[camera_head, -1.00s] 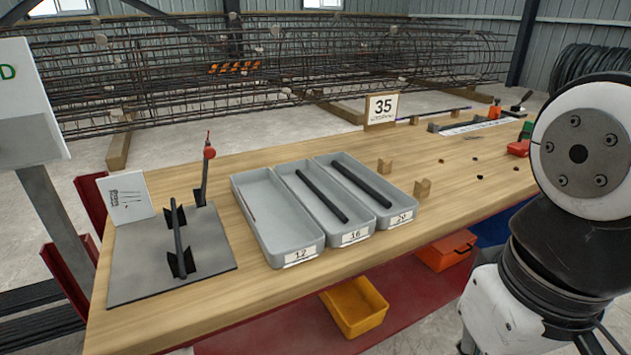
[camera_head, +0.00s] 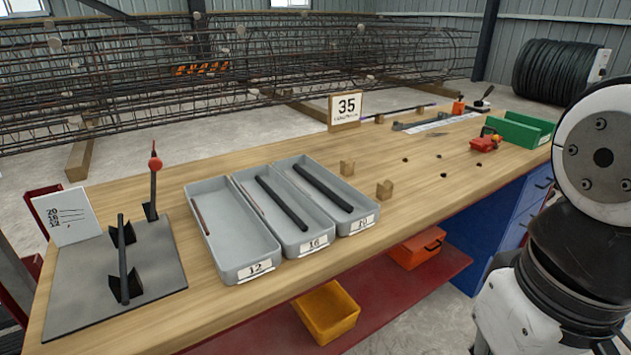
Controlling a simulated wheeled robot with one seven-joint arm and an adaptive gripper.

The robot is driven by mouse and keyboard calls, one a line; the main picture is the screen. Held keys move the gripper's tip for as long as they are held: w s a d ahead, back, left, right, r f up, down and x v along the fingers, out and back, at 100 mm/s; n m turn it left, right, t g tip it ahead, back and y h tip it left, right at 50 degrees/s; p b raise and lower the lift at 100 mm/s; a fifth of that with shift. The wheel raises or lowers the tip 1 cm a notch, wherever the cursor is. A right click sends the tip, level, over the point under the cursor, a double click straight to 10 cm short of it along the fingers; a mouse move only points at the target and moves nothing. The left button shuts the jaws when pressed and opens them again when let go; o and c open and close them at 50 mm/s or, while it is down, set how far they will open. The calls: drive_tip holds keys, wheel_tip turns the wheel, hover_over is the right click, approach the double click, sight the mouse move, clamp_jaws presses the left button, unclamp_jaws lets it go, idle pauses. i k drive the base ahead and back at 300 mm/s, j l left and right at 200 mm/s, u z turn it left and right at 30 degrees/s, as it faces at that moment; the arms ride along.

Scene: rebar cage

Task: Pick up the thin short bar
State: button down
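A thin, short, reddish-brown bar (camera_head: 201,217) lies along the left side of the grey tray labelled 12 (camera_head: 250,269). A thick dark bar (camera_head: 281,202) lies in the tray labelled 16 (camera_head: 313,246). Another thick dark bar (camera_head: 322,188) lies in the tray labelled 20 (camera_head: 361,224). A thin brownish line along the left wall of tray 16 is too faint to tell. My arm's links show at the right edge, but my gripper is outside the picture.
A grey plate (camera_head: 80,295) at the left holds a dark bar on black brackets and a red-tipped lever (camera_head: 154,180). A green bin (camera_head: 518,131) and red tool (camera_head: 486,143) are farther right. The bench front is mostly clear.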

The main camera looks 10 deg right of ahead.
sight(124, 291)
drive_tip(key=i+j+u, duration=0.15)
drive_tip(key=j+u, duration=0.25)
drive_tip(key=i+j+u, duration=0.15)
drive_tip(key=j+u, duration=0.2)
